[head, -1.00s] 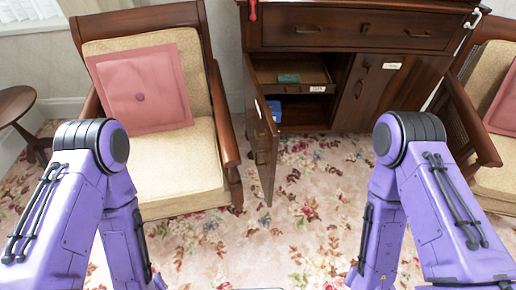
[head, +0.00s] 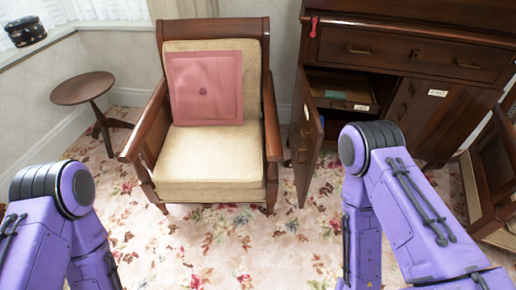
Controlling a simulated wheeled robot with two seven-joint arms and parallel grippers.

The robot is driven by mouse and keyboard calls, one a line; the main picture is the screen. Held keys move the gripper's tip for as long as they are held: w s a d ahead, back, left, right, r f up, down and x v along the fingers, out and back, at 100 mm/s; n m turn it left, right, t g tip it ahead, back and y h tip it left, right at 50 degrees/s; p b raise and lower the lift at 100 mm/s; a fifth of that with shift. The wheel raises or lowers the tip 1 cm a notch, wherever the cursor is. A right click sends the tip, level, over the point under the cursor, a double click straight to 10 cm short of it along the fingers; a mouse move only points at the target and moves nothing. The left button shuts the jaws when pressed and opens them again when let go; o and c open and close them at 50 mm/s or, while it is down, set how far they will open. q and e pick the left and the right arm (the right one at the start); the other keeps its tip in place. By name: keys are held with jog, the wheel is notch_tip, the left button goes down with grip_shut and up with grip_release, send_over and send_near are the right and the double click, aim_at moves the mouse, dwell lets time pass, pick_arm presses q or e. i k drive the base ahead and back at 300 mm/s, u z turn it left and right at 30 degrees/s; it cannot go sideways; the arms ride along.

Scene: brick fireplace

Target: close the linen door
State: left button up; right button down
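The linen door (head: 307,140) is the left door of the dark wooden cabinet (head: 436,62) at the right of the head view. It stands wide open, swung out toward me, beside the armchair. Behind it the cabinet's opening shows a shelf or inner drawer with a small green item (head: 336,95); the lower part is mostly hidden by my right arm. The cabinet's right door (head: 437,112) is shut and carries a white label. Both my arms show as purple links bent downward, the right one in front of the cabinet. Neither gripper is in view.
A wooden armchair (head: 213,161) with a pink cushion (head: 205,87) stands close to the left of the open door. A small round side table (head: 83,88) is further left. Another chair (head: 492,170) is at the right edge. Flowered carpet (head: 230,245) lies free in front.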

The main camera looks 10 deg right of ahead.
aim_at(305, 153)
jog(key=u, duration=0.55)
jog(key=i, duration=0.65)
jog(key=z, duration=1.3)
